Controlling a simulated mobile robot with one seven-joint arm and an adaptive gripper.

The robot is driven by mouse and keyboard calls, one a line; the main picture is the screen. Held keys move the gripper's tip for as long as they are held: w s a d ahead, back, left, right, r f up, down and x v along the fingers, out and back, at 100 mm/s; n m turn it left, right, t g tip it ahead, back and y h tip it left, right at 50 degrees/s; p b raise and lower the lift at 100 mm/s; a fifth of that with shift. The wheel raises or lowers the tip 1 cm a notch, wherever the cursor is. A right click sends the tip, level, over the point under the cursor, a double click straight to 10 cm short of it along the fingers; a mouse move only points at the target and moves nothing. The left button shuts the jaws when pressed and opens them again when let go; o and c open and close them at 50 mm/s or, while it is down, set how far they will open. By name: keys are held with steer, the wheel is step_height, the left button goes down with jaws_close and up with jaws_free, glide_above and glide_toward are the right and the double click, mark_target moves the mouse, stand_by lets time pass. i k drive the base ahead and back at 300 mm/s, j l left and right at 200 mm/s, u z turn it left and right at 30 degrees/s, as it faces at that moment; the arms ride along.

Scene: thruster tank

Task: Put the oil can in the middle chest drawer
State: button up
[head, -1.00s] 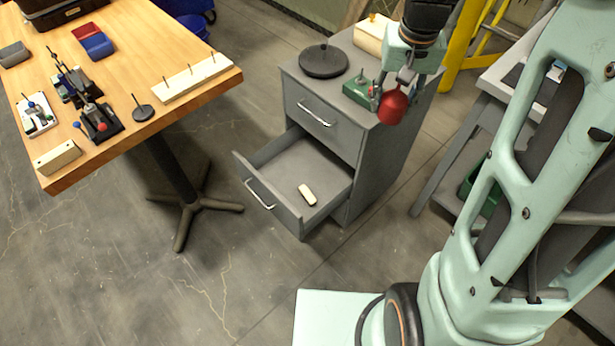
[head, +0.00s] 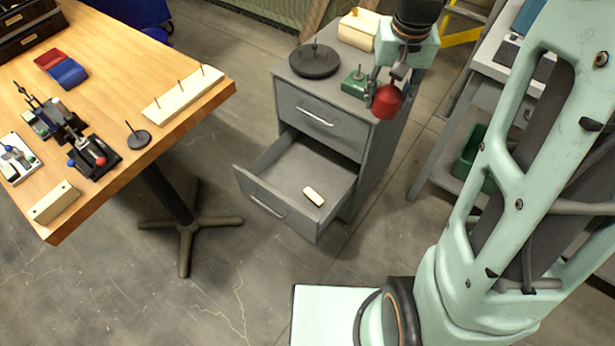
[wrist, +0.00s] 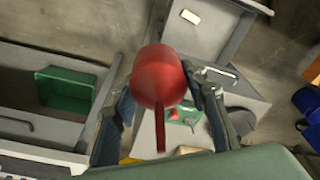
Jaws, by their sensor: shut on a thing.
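The red oil can (head: 386,101) is in my gripper (head: 384,84), held in the air by the right side of the grey chest (head: 320,112). In the wrist view the oil can (wrist: 159,77) sits between the two fingers of my gripper (wrist: 160,95), its thin spout pointing to the picture's bottom. The fingers are shut on it. The open chest drawer (head: 247,173) is below the closed top drawer and holds a small cream block (head: 313,196). The rest of its floor is bare. The oil can is higher than this drawer and to its right.
On the chest top are a black disc with a peg (head: 314,61), a green block (head: 354,84) and a cream box (head: 357,30). A wooden table (head: 110,80) with small fixtures stands at left. A grey bench with a green bin (head: 474,158) stands at right.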

mark_target(286, 179)
steer(key=i+j+z, duration=0.2)
steer(key=j, duration=0.45)
steer(key=j+z, duration=0.15)
steer(key=j, duration=0.55)
